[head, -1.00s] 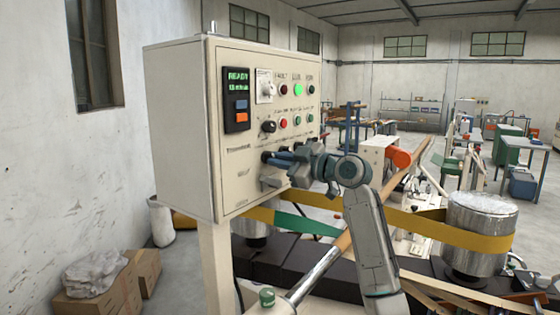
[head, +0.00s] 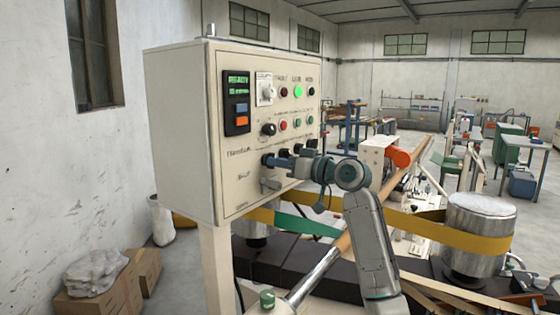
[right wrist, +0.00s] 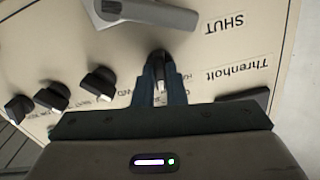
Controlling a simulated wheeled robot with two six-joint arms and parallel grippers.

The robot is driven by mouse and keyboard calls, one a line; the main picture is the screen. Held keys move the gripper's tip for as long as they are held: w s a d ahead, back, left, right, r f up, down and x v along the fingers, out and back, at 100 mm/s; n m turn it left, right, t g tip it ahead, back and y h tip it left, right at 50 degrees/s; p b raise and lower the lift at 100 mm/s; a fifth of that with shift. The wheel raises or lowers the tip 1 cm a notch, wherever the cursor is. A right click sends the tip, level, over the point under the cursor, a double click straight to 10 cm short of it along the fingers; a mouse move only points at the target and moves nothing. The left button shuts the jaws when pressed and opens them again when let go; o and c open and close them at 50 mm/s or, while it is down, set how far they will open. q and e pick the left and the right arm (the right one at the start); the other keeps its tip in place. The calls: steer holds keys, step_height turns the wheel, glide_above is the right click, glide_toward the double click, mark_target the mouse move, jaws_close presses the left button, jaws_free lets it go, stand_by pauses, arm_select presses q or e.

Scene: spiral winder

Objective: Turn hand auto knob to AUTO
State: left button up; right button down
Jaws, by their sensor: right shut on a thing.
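The control box (head: 178,130) stands on a post at the left of the head view. My right gripper (head: 272,161) is at the left end of the lower row of black knobs on its front panel. In the right wrist view, my right gripper (right wrist: 159,85) is shut on a black knob (right wrist: 160,58), one finger on each side. The fingers hide most of the label, and I cannot read the pointer's setting. My left gripper is not in view.
A grey lever handle (right wrist: 150,14) marked SHUT is close to the held knob. Several black knobs, such as one (right wrist: 100,82), sit in line beside it. Lamps and a display (head: 237,100) are higher on the panel. A wrapped drum (head: 478,235) stands right.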

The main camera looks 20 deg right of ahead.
steer(key=shift+m+p, duration=0.7)
steer(key=shift+m, duration=1.6)
steer(key=c, duration=1.5)
jaws_free()
steer(key=b+v, duration=0.5)
steer(key=v, duration=0.5)
steer(key=shift+s+d, duration=0.25)
steer(key=shift+s, duration=0.05)
